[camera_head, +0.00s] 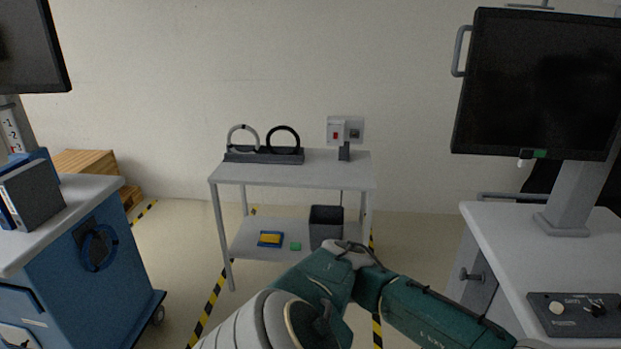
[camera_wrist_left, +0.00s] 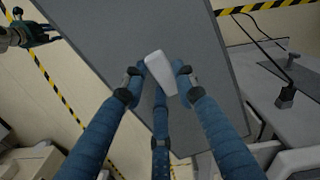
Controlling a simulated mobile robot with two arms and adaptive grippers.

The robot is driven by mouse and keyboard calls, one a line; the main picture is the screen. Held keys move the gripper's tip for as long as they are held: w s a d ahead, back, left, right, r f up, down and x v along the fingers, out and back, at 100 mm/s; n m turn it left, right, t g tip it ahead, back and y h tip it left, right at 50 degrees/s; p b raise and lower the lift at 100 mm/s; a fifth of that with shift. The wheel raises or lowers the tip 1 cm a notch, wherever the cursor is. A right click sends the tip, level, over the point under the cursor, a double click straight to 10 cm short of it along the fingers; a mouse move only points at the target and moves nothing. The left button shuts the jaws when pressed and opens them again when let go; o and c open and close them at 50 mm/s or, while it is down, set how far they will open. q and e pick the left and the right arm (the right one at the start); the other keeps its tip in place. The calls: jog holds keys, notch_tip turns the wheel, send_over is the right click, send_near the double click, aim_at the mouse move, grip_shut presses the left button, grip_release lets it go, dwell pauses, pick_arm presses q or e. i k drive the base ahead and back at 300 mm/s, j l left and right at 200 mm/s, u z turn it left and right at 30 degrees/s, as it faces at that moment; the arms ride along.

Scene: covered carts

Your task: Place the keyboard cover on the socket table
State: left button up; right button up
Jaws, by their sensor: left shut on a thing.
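In the left wrist view, the blue fingers of my left gripper (camera_wrist_left: 160,82) are shut on a white handle (camera_wrist_left: 159,72). The handle stands on a large flat dark-grey panel (camera_wrist_left: 110,30), which looks like the keyboard cover. The panel's far parts run out of the picture. What looks like my right gripper (camera_wrist_left: 38,34) shows dark at the upper left; its opening is unclear. The light grey socket table (camera_head: 330,170) stands in the middle of the head view. On its top are a socket box (camera_head: 345,131) and a ring rack (camera_head: 264,156). Neither gripper shows in the head view.
The table's lower shelf holds a dark bin (camera_head: 326,226), a blue-yellow item (camera_head: 270,239) and a small green one (camera_head: 295,246). A blue cart (camera_head: 95,262) stands left, a monitor cart (camera_head: 500,225) right. Striped floor tape (camera_head: 209,305) runs beside the table. The table top's front strip is bare.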

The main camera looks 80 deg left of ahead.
aim_at(317, 181)
jog(key=j+u, duration=0.15)
jog(key=u, duration=0.3)
jog(key=i+j+u, duration=0.1)
jog(key=u, duration=0.35)
jog(key=i+j+u, duration=0.45)
jog(key=i+j, duration=0.15)
jog(key=j, duration=0.15)
jog(key=i+j+u, duration=0.4)
jog(key=i+j, duration=0.45)
jog(key=i, duration=0.2)
jog(key=i+j, duration=0.3)
jog(key=i, duration=0.15)
jog(key=i+j, duration=0.25)
jog(key=i, duration=0.2)
